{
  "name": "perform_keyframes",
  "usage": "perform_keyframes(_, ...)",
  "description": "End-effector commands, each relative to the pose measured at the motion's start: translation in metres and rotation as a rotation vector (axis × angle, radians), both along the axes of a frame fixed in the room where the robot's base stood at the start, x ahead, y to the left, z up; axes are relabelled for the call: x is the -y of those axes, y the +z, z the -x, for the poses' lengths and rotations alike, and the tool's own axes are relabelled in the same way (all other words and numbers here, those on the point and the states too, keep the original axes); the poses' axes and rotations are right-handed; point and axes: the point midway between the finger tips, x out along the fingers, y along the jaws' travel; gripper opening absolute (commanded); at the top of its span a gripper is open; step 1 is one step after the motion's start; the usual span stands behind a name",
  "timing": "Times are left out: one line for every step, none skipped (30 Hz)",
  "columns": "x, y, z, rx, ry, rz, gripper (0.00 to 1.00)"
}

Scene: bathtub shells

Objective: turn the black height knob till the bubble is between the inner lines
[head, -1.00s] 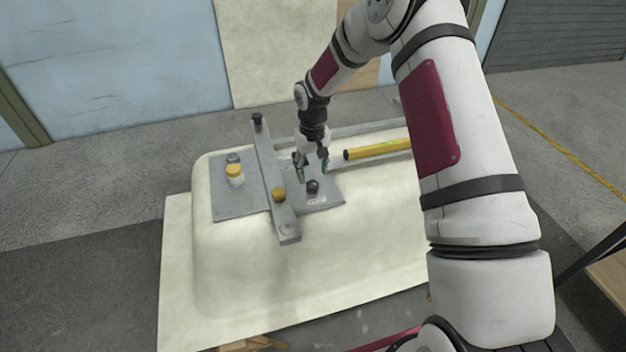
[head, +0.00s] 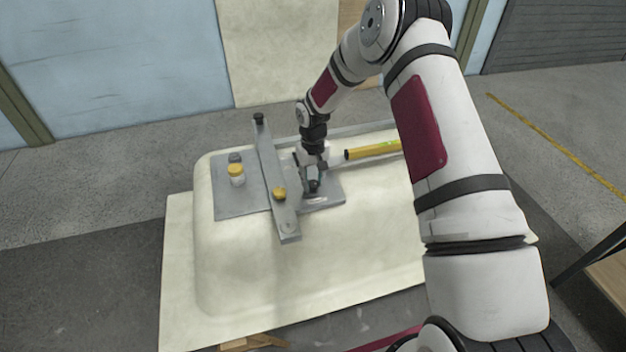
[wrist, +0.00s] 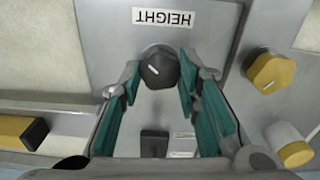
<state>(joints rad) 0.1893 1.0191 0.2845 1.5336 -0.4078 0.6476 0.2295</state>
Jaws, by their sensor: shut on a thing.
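The black height knob (wrist: 158,69) with a white pointer line stands on a grey plate (wrist: 105,30), beside an upside-down HEIGHT label (wrist: 164,17). My gripper (wrist: 159,72) is shut on this knob, with one teal-padded finger on each side. A yellow spirit level (head: 362,152) with a small green vial lies behind and to the right. Its bubble and inner lines are too small to read. In the wrist view only its yellow and black end (wrist: 14,132) shows.
A grey bar (head: 267,165) crosses the plate just left of my gripper, with a yellow knob (head: 279,193) and a black knob (head: 259,118). A yellow-capped white container (head: 237,173) stands farther left. The cream tub shell (head: 235,260) is clear in front.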

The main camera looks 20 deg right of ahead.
Motion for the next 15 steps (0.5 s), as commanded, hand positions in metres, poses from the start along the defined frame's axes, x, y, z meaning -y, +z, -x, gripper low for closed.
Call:
perform_keyframes(0.0,-0.0002,-0.0001,0.0,0.005,0.0,0.03)
perform_keyframes(0.0001,-0.0003,-0.0004,0.0,0.013,0.0,0.03)
perform_keyframes(0.0001,-0.0006,-0.0009,0.0,0.032,0.0,0.03)
perform_keyframes(0.0002,-0.001,-0.0012,0.0,0.051,0.0,0.03)
perform_keyframes(0.0003,-0.0014,-0.0014,0.0,0.075,0.0,0.03)
perform_keyframes(0.0003,-0.0017,-0.0013,-0.001,0.11,0.0,0.03)
perform_keyframes(0.0005,-0.0016,-0.0016,-0.001,0.137,0.0,0.03)
perform_keyframes(0.0005,-0.0015,-0.0018,0.0,0.163,0.0,0.03)
perform_keyframes(0.0004,-0.0017,-0.0014,-0.001,0.195,0.0,0.03)
perform_keyframes(0.0003,-0.0018,-0.0011,-0.001,0.216,0.0,0.03)
perform_keyframes(0.0002,-0.0017,-0.0008,-0.002,0.235,0.0,0.03)
perform_keyframes(0.0003,-0.0013,-0.0007,-0.001,0.255,0.0,0.03)
perform_keyframes(0.0002,-0.001,-0.0007,-0.001,0.266,0.0,0.03)
perform_keyframes(0.0001,-0.0007,-0.0005,-0.001,0.273,0.0,0.03)
perform_keyframes(0.0001,-0.0004,-0.0003,0.0,0.279,0.0,0.03)
